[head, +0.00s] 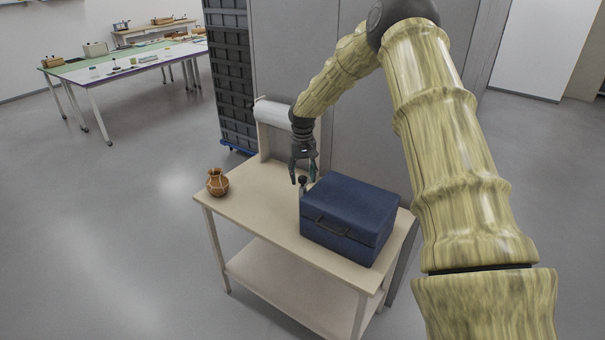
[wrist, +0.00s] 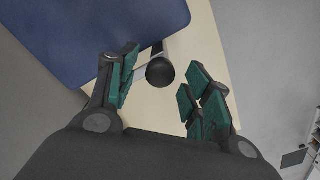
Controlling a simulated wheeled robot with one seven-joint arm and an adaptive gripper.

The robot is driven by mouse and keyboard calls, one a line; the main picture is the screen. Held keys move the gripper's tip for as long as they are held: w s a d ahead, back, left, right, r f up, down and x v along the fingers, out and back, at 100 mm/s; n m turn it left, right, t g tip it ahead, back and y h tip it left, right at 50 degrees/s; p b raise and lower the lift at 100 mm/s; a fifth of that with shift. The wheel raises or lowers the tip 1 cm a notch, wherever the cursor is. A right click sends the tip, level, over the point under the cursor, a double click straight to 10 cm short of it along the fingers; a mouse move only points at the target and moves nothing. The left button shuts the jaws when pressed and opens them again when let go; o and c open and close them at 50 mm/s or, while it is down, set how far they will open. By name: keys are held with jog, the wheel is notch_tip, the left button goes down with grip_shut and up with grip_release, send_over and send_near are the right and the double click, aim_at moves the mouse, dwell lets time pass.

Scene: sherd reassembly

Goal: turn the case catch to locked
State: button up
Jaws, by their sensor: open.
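The blue case (head: 345,215) stands closed on the right part of the small table, with a dark handle on its front side. Its blue lid (wrist: 100,35) fills the upper left of the wrist view. A dark round knob on a short stem, seemingly the case catch (head: 303,183), stands at the case's left side. In the wrist view the knob (wrist: 160,71) lies between my fingers, nearer the left one. My gripper (head: 304,178) points down over it, open, with green finger pads (wrist: 165,85). I cannot tell whether a finger touches the knob, nor read the catch's setting.
A brown jug (head: 217,182) stands at the table's left end. The tabletop (head: 257,205) between jug and case is clear. A white roll on a stand (head: 275,113) is at the table's back edge, before a grey cabinet (head: 350,120). Long work tables (head: 135,65) stand far left.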

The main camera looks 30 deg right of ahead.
jog(key=shift+f, duration=0.2)
jog(key=c, duration=1)
jog(key=shift+c, duration=0.2)
